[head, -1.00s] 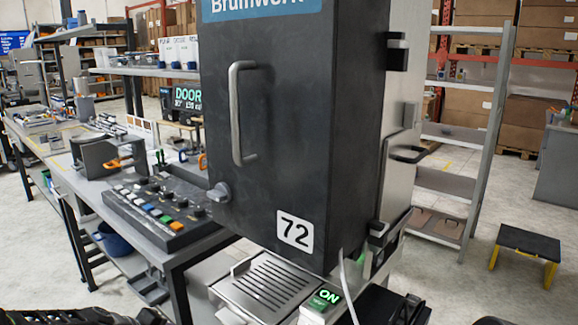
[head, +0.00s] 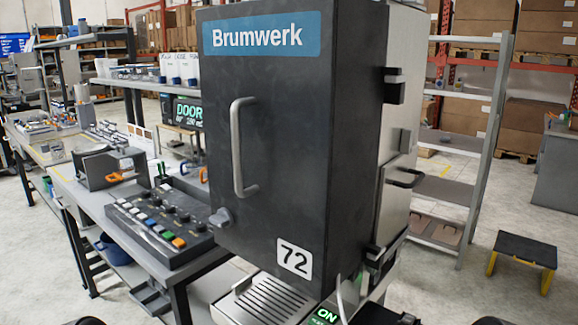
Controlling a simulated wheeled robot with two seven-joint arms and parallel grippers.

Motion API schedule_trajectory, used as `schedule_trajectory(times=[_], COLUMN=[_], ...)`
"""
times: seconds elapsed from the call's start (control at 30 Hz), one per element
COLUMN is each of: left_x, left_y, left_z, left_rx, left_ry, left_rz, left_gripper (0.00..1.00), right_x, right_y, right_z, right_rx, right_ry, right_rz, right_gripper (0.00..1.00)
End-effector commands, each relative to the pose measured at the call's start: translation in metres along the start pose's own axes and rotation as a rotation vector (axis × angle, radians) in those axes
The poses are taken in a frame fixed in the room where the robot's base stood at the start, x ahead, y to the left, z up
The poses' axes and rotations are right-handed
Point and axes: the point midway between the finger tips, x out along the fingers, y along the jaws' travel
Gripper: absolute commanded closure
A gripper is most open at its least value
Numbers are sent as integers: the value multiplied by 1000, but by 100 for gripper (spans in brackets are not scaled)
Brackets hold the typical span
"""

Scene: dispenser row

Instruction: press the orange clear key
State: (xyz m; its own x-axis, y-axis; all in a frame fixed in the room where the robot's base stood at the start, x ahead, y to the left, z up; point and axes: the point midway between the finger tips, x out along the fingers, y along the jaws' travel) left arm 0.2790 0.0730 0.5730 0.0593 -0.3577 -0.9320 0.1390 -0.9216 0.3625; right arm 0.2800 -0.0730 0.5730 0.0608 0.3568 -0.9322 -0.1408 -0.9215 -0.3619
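The orange key (head: 179,242) is at the near right end of a row of coloured keys on a dark key panel (head: 172,258). Green, blue and white keys sit beside it in the row. Several dark knobs stand behind the keys. The panel lies on a grey bench, left of the Brumwerk cabinet. Nothing covers the orange key, and any lettering on it is too small to read. Neither of my grippers can be made out. Only dark rounded shapes show at the bottom edge.
The dark Brumwerk cabinet (head: 285,150) stands tall in the middle, with a handle (head: 238,147) and a knob (head: 221,217) near the panel. A slotted drip tray (head: 268,299) and a lit green ON display (head: 325,315) are below it. A step stool (head: 525,250) stands right.

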Motion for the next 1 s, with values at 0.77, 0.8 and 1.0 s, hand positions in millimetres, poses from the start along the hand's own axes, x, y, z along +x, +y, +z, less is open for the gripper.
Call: schedule_trajectory(times=[0.77,0.8,1.0], left_x=[0,0,0], left_y=[0,0,0], left_z=[-1,-1,-1], left_rx=[-2,-2,-2], left_ry=[2,2,2], left_rz=[0,0,0], left_gripper=[100,100,100], right_x=[0,0,0], right_y=[0,0,0], right_z=[0,0,0], right_rx=[0,0,0], right_ry=[0,0,0], right_rz=[0,0,0], right_gripper=[100,100,100])
